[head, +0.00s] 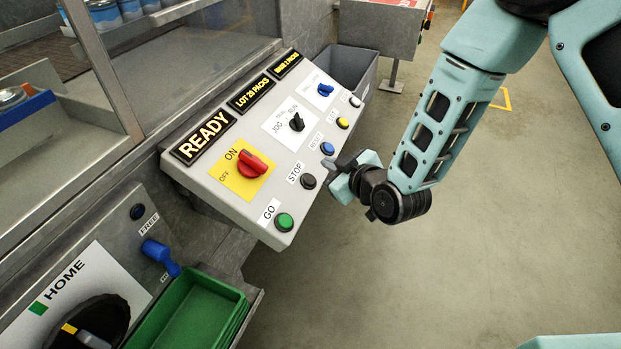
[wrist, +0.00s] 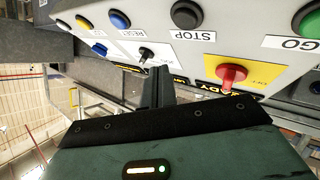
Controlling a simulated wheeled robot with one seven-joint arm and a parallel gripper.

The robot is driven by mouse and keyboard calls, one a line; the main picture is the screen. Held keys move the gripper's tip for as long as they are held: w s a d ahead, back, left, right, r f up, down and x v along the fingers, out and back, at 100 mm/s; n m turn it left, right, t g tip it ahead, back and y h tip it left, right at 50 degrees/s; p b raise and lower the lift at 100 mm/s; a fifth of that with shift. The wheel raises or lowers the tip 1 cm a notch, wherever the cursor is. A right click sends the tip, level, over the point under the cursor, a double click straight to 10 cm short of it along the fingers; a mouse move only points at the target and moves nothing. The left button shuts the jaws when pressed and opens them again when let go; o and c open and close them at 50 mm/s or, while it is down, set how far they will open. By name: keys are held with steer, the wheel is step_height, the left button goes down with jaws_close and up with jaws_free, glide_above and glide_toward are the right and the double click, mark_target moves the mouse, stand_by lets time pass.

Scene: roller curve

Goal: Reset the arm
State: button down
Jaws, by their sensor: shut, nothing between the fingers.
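My arm (head: 440,120) is teal and reaches down from the upper right in the head view. My gripper (head: 330,164) is shut and empty, in front of the sloped control panel (head: 225,205), close to the blue RESET button (head: 327,148) and the black STOP button (head: 308,181). I cannot tell whether it touches the panel. In the wrist view the shut fingers (wrist: 160,75) point at the panel near the black selector switch (wrist: 146,52). The RESET button (wrist: 119,19) and STOP button (wrist: 186,14) also show there.
The panel also has a green GO button (head: 284,222), a red ON/OFF knob (head: 252,163) and a READY display (head: 203,137). Green trays (head: 190,310) and a blue handle (head: 160,255) sit at lower left. A grey bin (head: 350,72) stands behind. Floor at right is clear.

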steer(key=shift+r, duration=0.1)
steer(key=s+d+r+m+g+h, duration=0.1)
steer(key=s+d+r+g+h, duration=0.1)
steer(key=s, duration=0.7)
steer(key=s+d+r+m+g+h, duration=0.1)
steer(key=s+d+r+g+h, duration=0.2)
steer(key=s, duration=0.7)
steer(key=s+d+r+m+g+h, duration=0.1)
steer(key=s+d+r+g+h, duration=0.1)
steer(key=s+d+r+g, duration=0.4)
steer(key=s+d+r, duration=0.1)
steer(key=s+r, duration=0.2)
steer(key=s, duration=0.1)
steer(key=shift+s+d+r+m, duration=0.15)
steer(key=shift+s+d+m, duration=0.05)
steer(key=shift+m, duration=0.1)
stand_by(0.9)
